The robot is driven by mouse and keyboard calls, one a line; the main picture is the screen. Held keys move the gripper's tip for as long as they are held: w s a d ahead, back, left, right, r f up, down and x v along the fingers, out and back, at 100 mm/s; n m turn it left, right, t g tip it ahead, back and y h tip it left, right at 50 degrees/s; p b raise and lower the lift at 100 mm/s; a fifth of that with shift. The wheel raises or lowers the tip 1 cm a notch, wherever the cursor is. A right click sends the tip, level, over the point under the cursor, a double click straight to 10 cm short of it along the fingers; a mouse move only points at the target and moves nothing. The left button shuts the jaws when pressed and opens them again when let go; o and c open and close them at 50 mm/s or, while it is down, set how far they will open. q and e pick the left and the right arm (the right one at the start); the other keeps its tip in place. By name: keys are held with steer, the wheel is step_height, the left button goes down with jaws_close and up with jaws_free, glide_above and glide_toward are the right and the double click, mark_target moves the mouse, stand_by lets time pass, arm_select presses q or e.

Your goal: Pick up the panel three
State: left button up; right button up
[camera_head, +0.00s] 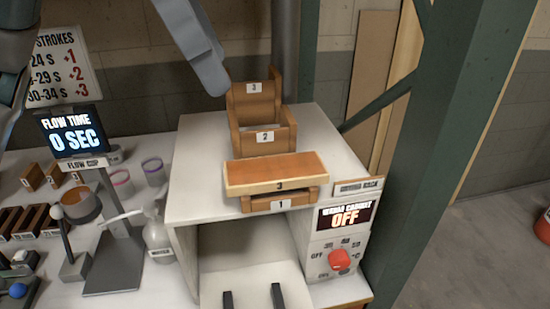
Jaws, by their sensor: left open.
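My left gripper (212,84) comes in from the upper left as a grey finger, open. Its tip is above and left of the holder, apart from the panel in the picture. The rest of the gripper is cut off or unclear.
The white cabinet (197,194) has an OFF display (345,216) and red knob (339,260). Left of it are a flow-cup stand (112,270), a wash bottle (157,236) and small rings. A green post (437,120) rises at right. The cabinet top beside the panel is clear.

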arm_select(q)
steer(key=shift+w, duration=0.4)
arm_select(e)
steer(key=shift+w, duration=0.45)
arm_select(q)
steer(key=shift+s, duration=0.1)
steer(key=p, duration=0.3)
glide_above(256, 170)
step_height(256, 170, down, 11)
steer(key=shift+f, duration=0.1)
arm_select(e)
steer(key=s+d+f+g, duration=0.2)
steer(key=s+d, duration=0.2)
steer(key=s, duration=0.6)
steer(key=shift+f+g+h, duration=0.3)
steer(key=shift+g+h, duration=0.1)
arm_select(q)
steer(key=shift+f, duration=0.1)
arm_select(e)
steer(key=shift+s+d+r, duration=0.1)
steer(key=shift+d+r, duration=0.05)
